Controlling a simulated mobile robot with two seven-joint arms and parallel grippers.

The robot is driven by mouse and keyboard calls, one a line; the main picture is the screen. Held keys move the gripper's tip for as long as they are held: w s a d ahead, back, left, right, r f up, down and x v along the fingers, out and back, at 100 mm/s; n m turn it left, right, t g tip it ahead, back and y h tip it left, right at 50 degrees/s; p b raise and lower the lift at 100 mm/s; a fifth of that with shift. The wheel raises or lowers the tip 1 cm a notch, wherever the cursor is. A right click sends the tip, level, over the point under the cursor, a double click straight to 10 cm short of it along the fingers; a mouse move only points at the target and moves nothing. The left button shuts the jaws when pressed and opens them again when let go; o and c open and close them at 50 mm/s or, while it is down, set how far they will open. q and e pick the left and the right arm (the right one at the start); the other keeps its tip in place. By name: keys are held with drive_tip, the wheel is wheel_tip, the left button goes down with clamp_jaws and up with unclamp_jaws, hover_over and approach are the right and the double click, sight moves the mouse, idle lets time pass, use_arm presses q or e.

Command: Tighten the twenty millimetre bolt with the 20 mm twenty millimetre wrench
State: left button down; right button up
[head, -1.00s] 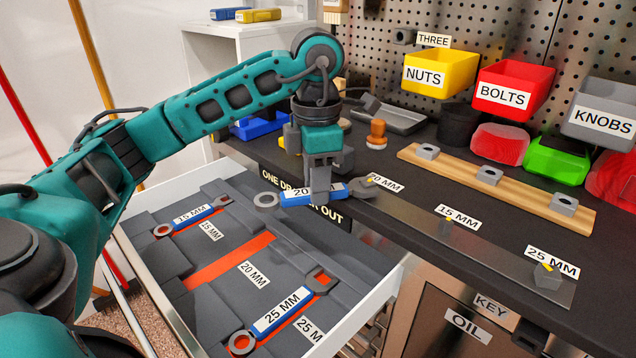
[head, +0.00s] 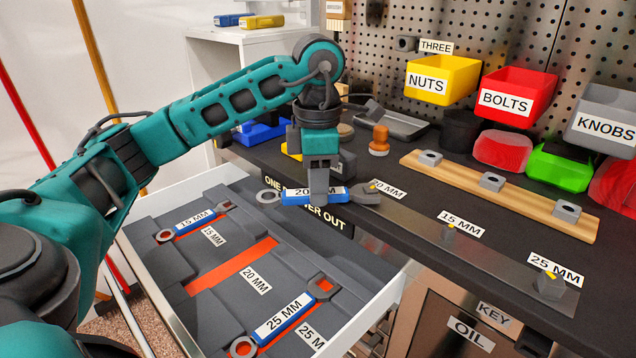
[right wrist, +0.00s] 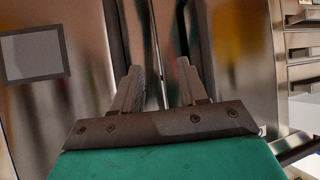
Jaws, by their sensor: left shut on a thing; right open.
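My left gripper (head: 320,196) is shut on the blue handle of the 20 mm wrench (head: 298,196), above the bench's front edge. The wrench's grey ring end (head: 268,197) points left, out over the drawer. Its open jaw (head: 366,195) points right and is at the 20 mm bolt (head: 373,187), at the left end of the steel strip (head: 420,226). The jaw hides most of this bolt; I cannot tell how fully it sits around it. The 20 MM label (head: 388,188) lies just behind. My right gripper (right wrist: 157,85) is open and empty, facing steel cabinet fronts.
The open drawer (head: 365,300) holds the 15 mm wrench (head: 194,220) and 25 mm wrench (head: 283,318); the red 20 mm slot (head: 232,268) is empty. The 15 mm bolt (head: 450,231) and 25 mm bolt (head: 549,285) stand farther right. A wooden strip with nuts (head: 460,182) lies behind.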

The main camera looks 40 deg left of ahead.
sight(280, 195)
use_arm(q)
drive_tip(key=shift+a, duration=0.15)
drive_tip(key=shift+s+a+b, duration=1.05)
drive_tip(key=shift+s+a, duration=0.95)
drive_tip(key=shift+s, duration=0.1)
drive_tip(key=shift+r, duration=0.1)
wheel_tip(280, 195, up, 6)
drive_tip(key=s+a+p, duration=0.2)
drive_tip(key=s+p, duration=0.1)
drive_tip(key=shift+a, duration=0.4)
